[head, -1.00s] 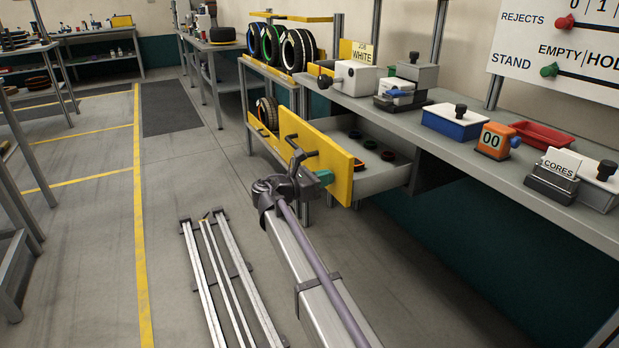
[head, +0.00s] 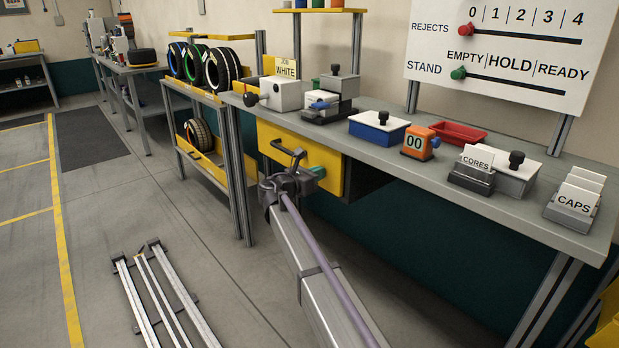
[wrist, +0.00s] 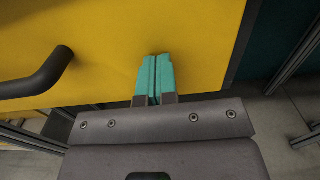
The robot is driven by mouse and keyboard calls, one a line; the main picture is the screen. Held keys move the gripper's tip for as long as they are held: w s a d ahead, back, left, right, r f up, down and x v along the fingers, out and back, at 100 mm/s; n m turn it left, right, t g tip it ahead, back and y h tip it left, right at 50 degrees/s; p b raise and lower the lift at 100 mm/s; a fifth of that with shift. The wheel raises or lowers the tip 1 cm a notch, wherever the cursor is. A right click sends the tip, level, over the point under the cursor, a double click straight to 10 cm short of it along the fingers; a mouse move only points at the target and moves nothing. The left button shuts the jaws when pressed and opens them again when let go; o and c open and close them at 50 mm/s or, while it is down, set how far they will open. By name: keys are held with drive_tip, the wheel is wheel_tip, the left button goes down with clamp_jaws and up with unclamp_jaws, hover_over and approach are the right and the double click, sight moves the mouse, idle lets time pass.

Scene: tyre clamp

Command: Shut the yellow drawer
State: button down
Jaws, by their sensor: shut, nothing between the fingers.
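The yellow drawer (head: 330,174) is under the workbench, and its front now sits close to the bench's front edge. Its inside is hidden from view. A dark bar handle (head: 288,155) is on the drawer front, and it also shows at the left of the wrist view (wrist: 40,78). My gripper (head: 318,173) is at the drawer front, to the right of the handle. In the wrist view its green fingertips (wrist: 154,78) are together, pointing at the yellow face, touching or very near it. Nothing is between them.
The workbench (head: 400,153) above holds a blue box (head: 378,131), a red tray (head: 459,133), an orange counter (head: 419,143) and card holders. A tyre rack (head: 210,90) stands to the left. Metal rails (head: 158,295) lie on the floor. The floor at left is open.

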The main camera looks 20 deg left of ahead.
drive_tip(key=shift+s, duration=0.1)
drive_tip(key=v, duration=1.4)
